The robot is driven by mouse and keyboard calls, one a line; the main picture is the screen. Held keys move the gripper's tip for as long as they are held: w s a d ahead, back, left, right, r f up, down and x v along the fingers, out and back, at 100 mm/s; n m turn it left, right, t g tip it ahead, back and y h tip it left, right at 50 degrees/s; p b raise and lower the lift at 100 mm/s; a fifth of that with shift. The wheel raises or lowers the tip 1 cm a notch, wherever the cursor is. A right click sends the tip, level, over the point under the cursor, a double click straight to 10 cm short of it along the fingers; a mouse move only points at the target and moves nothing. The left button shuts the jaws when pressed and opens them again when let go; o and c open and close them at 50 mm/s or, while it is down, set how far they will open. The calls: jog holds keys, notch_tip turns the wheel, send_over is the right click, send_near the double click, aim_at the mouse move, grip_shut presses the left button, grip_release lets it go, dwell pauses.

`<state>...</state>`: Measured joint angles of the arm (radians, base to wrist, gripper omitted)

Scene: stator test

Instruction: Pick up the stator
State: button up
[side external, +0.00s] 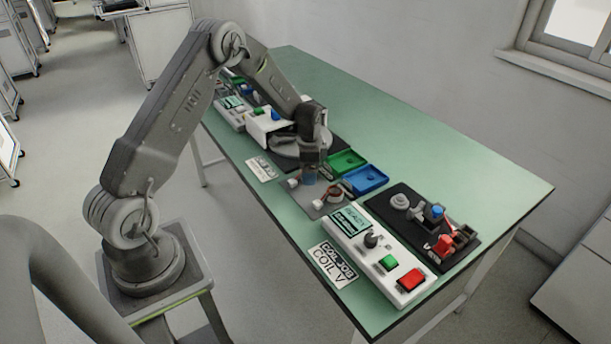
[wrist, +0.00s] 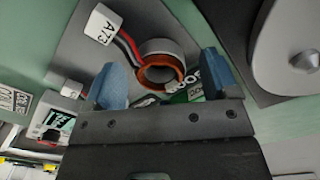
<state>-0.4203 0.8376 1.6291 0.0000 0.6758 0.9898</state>
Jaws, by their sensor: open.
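The stator (wrist: 168,48) is a grey ring with copper winding inside, lying on a grey mat (side external: 316,209). Red, black and blue-grey wires run from it to a white tag (wrist: 101,25) marked A73. In the wrist view my gripper (wrist: 159,72) is open, its blue fingers apart, with the stator seen between and beyond the fingertips. In the side view my gripper (side external: 310,177) points down above the mat, and a copper-coloured ring (side external: 335,192) shows just right of it. Nothing is held. The left finger hides part of the mat.
A green tray (side external: 346,161) and a blue tray (side external: 365,180) stand beside the mat. A white control box (side external: 375,255) with buttons and a dark fixture board (side external: 425,225) are to the right. A grey round disc (wrist: 290,45) is at the wrist view's upper right. The table's far right is clear.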

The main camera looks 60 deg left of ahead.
jog(key=shift+f, duration=0.4)
jog(key=c, duration=1.1)
